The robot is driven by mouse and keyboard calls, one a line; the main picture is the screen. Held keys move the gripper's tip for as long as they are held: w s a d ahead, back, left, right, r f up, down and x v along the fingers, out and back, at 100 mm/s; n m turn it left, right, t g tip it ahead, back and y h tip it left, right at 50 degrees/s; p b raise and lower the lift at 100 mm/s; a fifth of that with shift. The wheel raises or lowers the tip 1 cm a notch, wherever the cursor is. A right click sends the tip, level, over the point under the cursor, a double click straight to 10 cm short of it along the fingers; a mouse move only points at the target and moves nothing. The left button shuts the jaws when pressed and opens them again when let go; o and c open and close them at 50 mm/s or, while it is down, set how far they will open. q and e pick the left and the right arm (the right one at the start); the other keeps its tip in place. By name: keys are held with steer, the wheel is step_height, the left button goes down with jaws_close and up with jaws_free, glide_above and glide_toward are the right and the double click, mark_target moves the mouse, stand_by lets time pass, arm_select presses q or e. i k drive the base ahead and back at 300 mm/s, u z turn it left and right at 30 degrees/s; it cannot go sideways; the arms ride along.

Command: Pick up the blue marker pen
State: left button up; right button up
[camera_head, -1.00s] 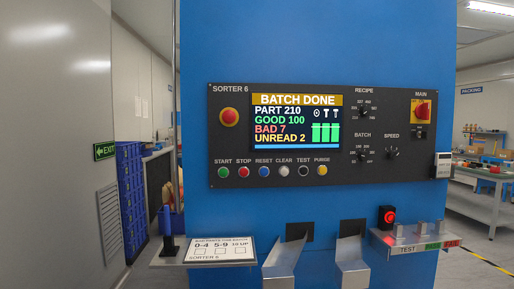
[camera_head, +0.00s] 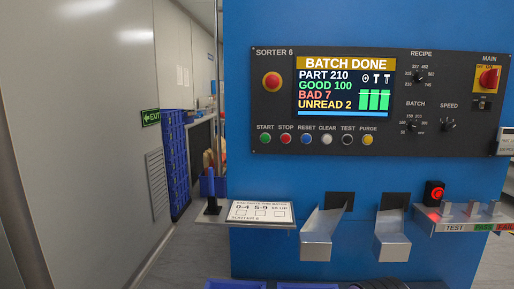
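The blue marker pen (camera_head: 212,188) stands upright at the left end of a small grey shelf (camera_head: 208,219) on the left side of the blue sorter. Its upper part is blue and a darker piece shows at its base, perhaps a holder. A white card (camera_head: 261,213) with "0-4", "5-9", "10 UP" and empty boxes lies beside it on the right. Neither of my grippers shows in the head view.
Two metal chutes (camera_head: 317,245) (camera_head: 393,242) stick out of the sorter's front. A test shelf (camera_head: 460,222) with a red-lit device (camera_head: 433,193) is at the right. Blue bin edges (camera_head: 236,284) show at the bottom. Open floor lies left of the shelf.

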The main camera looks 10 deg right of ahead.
mark_target(211, 179)
steer(key=k, duration=0.55)
steer(key=u, duration=0.75)
steer(key=i, duration=1.25)
steer(key=z, duration=0.5)
